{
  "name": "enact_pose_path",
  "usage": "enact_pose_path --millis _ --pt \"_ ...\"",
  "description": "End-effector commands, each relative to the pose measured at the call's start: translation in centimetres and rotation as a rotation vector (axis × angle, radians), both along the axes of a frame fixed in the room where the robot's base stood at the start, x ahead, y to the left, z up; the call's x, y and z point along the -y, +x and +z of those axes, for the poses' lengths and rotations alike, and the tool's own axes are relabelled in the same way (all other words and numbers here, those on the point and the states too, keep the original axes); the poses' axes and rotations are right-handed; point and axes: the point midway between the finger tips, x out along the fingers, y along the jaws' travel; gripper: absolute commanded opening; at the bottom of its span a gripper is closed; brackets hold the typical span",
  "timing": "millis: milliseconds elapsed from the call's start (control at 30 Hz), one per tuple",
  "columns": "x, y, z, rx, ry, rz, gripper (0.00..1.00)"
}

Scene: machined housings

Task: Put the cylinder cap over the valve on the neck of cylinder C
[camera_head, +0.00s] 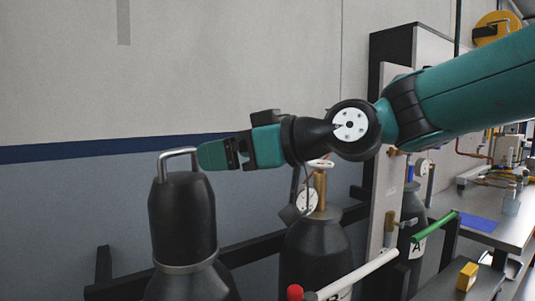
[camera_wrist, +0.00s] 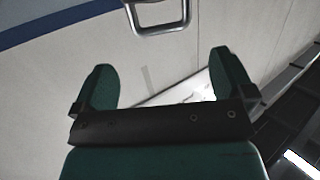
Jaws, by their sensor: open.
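The black cylinder cap (camera_head: 182,218), with a metal loop handle (camera_head: 178,153) on top, sits upright on the neck of the leftmost cylinder (camera_head: 190,283). A grey collar shows at its lower edge. No valve shows on that cylinder, and its letter is out of view; it stands left of B. My gripper (camera_head: 203,156) is level with the handle, just to its right. In the wrist view my gripper (camera_wrist: 161,65) is open and empty, and the handle (camera_wrist: 160,29) lies just beyond the fingertips, apart from them.
Cylinder B (camera_head: 315,260), with a brass valve and gauge (camera_head: 307,201), stands under my arm. Cylinder A (camera_head: 411,240) is farther right, beside a workbench (camera_head: 485,232). A dark rail runs behind the cylinders. A white bar (camera_head: 357,275) with a red end is in front. The wall above the cap is clear.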

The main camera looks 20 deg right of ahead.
Motion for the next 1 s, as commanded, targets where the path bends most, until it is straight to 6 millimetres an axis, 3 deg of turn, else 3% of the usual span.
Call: enact_pose_path --millis 100,333,900,1000 --pt "2.3 -1.8 0.4 0.003 0.000 -0.008 1.00" --pt "4.4 -3.7 1.1 0.002 0.001 -0.003 1.00" --pt "4.7 -4.2 1.3 -0.002 -0.001 0.002 1.00" --pt "4.2 -4.8 0.3 -0.072 -0.029 0.014 1.00"
